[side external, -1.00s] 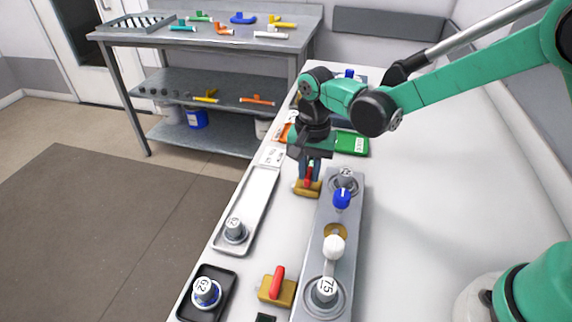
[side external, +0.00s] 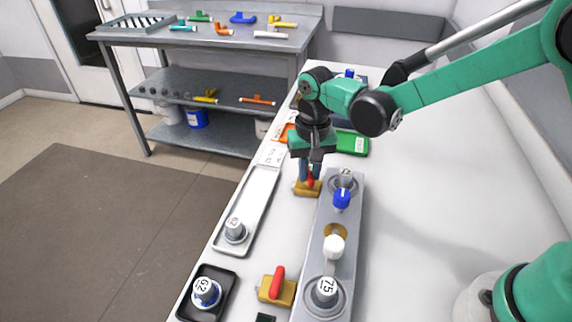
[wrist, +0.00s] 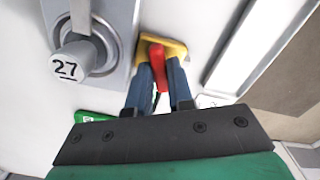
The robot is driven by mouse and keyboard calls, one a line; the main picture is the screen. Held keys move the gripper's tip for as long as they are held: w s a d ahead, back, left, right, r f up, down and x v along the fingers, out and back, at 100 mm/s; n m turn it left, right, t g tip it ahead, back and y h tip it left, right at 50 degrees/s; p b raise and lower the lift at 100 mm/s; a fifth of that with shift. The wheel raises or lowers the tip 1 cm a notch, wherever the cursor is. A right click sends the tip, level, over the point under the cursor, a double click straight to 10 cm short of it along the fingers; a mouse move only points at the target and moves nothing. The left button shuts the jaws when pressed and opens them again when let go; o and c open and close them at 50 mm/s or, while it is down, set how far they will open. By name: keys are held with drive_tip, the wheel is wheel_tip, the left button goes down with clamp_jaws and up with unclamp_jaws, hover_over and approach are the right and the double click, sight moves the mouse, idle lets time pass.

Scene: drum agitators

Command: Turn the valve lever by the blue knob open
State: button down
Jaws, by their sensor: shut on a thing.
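The blue knob (side external: 342,199) stands on the grey panel (side external: 315,232), close to the numbered grey cap (side external: 346,176) at its far end. Left of that end, a valve with a yellow base (side external: 300,190) and a red lever (side external: 311,182) sits on the white table. My gripper (side external: 309,173) points down and its blue fingers are shut on this red lever. In the wrist view the fingers (wrist: 162,78) lie on both sides of the red lever (wrist: 157,58), over the yellow base (wrist: 178,48). The fingers partly hide the lever.
A second red-lever valve (side external: 277,284) lies nearer the camera, beside a white knob (side external: 334,246) and the cap marked 75 (side external: 325,291). A white tray (side external: 262,200) and a black tray (side external: 222,302) hold caps at left.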

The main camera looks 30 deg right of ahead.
sight(310, 172)
drive_tip(key=n, duration=1.2)
drive_tip(key=shift+n, duration=0.4)
idle(0.3)
drive_tip(key=c, duration=1.1)
unclamp_jaws()
drive_tip(key=shift+o, duration=0.2)
drive_tip(key=shift+r, duration=0.1)
drive_tip(key=shift+r, duration=2.75)
